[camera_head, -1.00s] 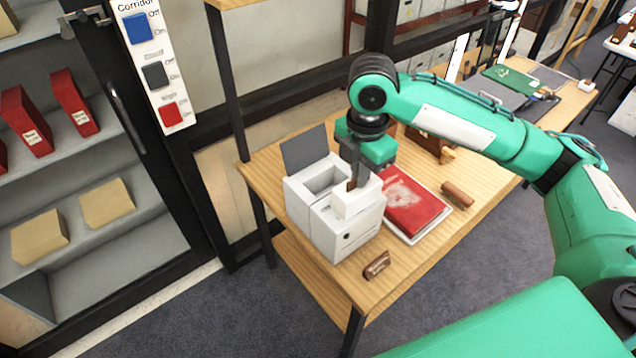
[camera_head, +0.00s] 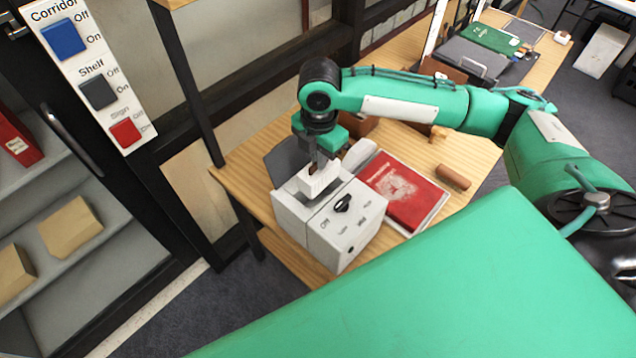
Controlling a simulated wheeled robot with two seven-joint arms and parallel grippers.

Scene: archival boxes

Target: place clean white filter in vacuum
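The vacuum (camera_head: 345,222) is a white box on the wooden table, with a black knob and lettering on its sloped face. Its dark grey lid (camera_head: 284,162) stands open at the back. My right gripper (camera_head: 318,168) points down over the vacuum's opening and is shut on a white filter (camera_head: 319,181). The filter covers most of the opening; I cannot tell whether its lower part is inside. My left gripper is not in view.
A red book or folder (camera_head: 400,194) lies right of the vacuum, with a brown roll (camera_head: 453,177) beyond it. A pale block (camera_head: 360,153) lies behind the vacuum. A switch panel (camera_head: 92,70) and shelves stand at left.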

